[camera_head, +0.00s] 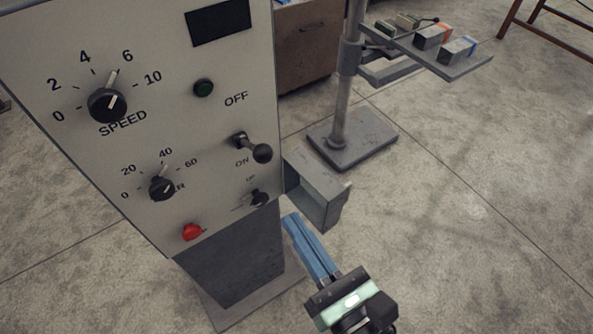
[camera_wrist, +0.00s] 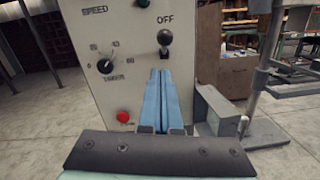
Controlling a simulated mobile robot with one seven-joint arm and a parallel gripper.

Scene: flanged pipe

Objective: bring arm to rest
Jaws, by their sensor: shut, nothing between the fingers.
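My gripper (camera_head: 291,222) is in front of the control panel's lower right side, in the head view. Its two blue fingers lie together with nothing between them. In the wrist view the shut fingers (camera_wrist: 160,82) point at the panel, below the switch lever marked OFF (camera_wrist: 165,38). I cannot tell whether the fingertips touch the panel. The grey control panel (camera_head: 225,165) carries a SPEED dial (camera_head: 107,105), a smaller dial (camera_head: 162,188), a green button (camera_head: 203,88), a black lever (camera_head: 262,153), a small lower switch (camera_head: 259,198) and a red button (camera_head: 192,232).
A grey box-shaped bracket (camera_head: 318,190) juts from the panel's right side, close to my fingers. Behind it stands a post on a square base (camera_head: 352,136), bearing a tray (camera_head: 470,64) with several small boxes. A brown cabinet (camera_head: 306,45) is behind. Floor at right is clear.

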